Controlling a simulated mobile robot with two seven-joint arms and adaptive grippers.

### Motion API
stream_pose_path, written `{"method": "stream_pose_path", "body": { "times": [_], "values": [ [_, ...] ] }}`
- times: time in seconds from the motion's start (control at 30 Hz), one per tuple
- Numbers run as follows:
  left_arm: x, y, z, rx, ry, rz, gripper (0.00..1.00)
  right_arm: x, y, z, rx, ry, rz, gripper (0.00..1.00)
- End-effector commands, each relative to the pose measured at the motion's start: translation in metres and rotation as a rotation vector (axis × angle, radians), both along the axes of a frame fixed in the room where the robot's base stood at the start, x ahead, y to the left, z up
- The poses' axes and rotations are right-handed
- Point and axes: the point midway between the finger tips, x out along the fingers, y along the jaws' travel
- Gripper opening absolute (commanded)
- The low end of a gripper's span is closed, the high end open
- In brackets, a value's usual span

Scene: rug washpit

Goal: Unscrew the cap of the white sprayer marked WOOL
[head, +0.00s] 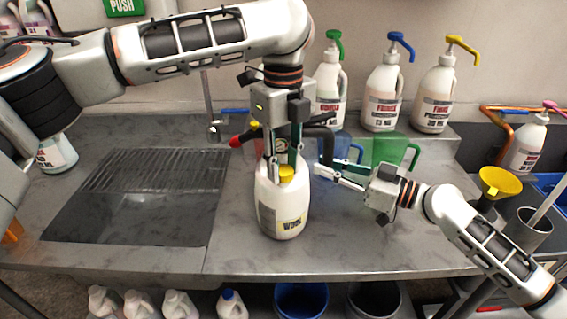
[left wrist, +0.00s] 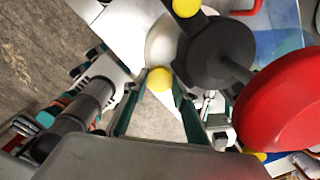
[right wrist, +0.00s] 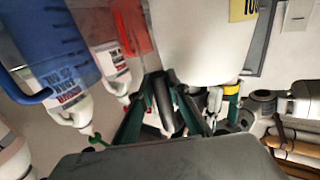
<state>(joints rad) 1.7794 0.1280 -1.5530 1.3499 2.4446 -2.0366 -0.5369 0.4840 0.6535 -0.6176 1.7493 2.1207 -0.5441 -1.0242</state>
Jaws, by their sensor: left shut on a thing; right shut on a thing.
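The white sprayer (head: 283,208) with the yellow WOOL label stands upright on the steel counter. My left gripper (head: 284,158) points down from above. Its fingers are on either side of the yellow cap (head: 287,173), which also shows between the fingertips in the left wrist view (left wrist: 160,79). My right gripper (head: 322,174) reaches in low from the right beside the sprayer. In the right wrist view its fingers close on a dark curved part (right wrist: 164,104) next to the white body (right wrist: 203,40); this looks like the sprayer's handle. The left arm partly hides the sprayer's top.
A red-tipped black part (head: 240,141) sticks out close left of my left gripper. A blue jug (head: 340,150) and a green jug (head: 391,150) stand behind my right gripper. Pump bottles (head: 383,98) line the back shelf. A grated sink (head: 135,205) lies left; the front counter is clear.

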Motion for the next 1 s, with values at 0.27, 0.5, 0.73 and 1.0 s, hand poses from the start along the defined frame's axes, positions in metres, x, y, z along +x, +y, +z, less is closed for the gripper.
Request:
{"method": "stream_pose_path", "body": {
  "times": [0.27,0.5,0.73,1.0],
  "values": [
    [0.0,0.0,0.0,0.001,0.001,-0.002,0.43,0.001,-0.001,0.0,0.0,0.0,-0.002,0.0],
    [0.001,0.0,0.008,0.001,-0.002,-0.002,0.43,0.001,-0.001,0.0,0.0,0.0,-0.002,0.0],
    [0.0,0.0,0.037,0.0,-0.003,-0.002,0.43,0.0,-0.001,0.0,0.0,0.0,-0.001,0.0],
    [0.0,0.0,0.045,0.001,-0.001,-0.002,0.43,0.0,-0.001,0.0,0.0,0.0,-0.001,0.0]
  ]
}}
